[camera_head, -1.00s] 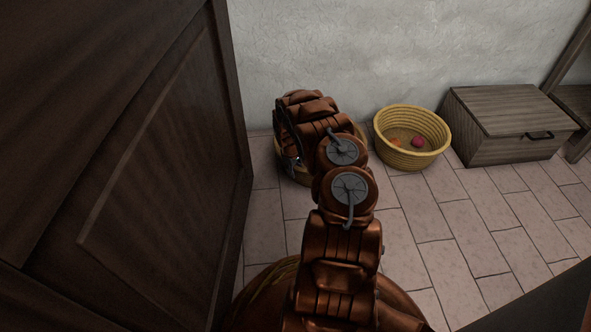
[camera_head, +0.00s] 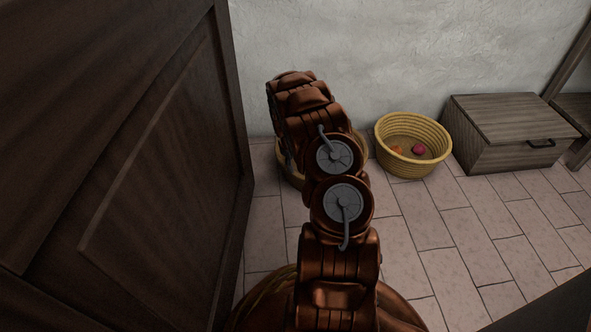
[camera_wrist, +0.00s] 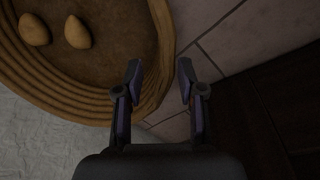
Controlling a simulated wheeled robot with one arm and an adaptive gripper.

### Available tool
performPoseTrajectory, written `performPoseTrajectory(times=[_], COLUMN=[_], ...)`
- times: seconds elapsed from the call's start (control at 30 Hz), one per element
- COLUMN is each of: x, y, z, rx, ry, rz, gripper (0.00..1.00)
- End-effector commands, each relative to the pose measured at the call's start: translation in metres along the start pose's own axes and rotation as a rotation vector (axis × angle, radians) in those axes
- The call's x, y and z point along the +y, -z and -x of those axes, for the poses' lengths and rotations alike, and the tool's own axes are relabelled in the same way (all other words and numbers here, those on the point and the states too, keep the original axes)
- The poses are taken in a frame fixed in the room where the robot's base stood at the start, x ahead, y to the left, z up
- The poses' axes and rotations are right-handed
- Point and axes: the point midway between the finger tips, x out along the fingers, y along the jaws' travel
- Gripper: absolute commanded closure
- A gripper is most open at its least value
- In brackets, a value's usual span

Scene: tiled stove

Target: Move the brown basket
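The brown basket (camera_head: 291,177) stands on the floor by the wall, mostly hidden behind my arm in the head view. In the wrist view the round brown basket (camera_wrist: 55,92) fills the upper left, with two pale brown egg-shaped things (camera_wrist: 77,32) lying in it. My gripper (camera_wrist: 161,76) is open at the basket's rim. Its left finger shows over the inner side of the rim and its right finger over the floor outside, so the rim appears between them. I cannot tell whether either finger touches it. The gripper is hidden in the head view.
A yellow basket (camera_head: 440,130) holding a red and an orange thing stands to the right. A grey wooden chest (camera_head: 505,150) is beyond it. A dark wooden panel (camera_head: 150,170) rises close on the left. Tiled floor (camera_head: 440,230) is clear at the right.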

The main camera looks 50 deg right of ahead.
Motion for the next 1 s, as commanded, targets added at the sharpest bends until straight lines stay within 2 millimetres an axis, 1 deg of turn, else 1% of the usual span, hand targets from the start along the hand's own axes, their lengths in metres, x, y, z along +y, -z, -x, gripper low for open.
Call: performPoseTrajectory(times=[0.03,0.1,0.33,1.0], x=[0.0,-0.001,0.0,-0.001], y=[0.0,0.0,-0.001,-0.001], z=[0.007,0.014,0.029,0.031], rx=[0.0,-0.001,-0.001,-0.001], ry=[0.0,0.001,0.001,0.001], rz=[-0.001,-0.001,0.0,-0.001], gripper=[0.61,0.61,0.61,0.61])
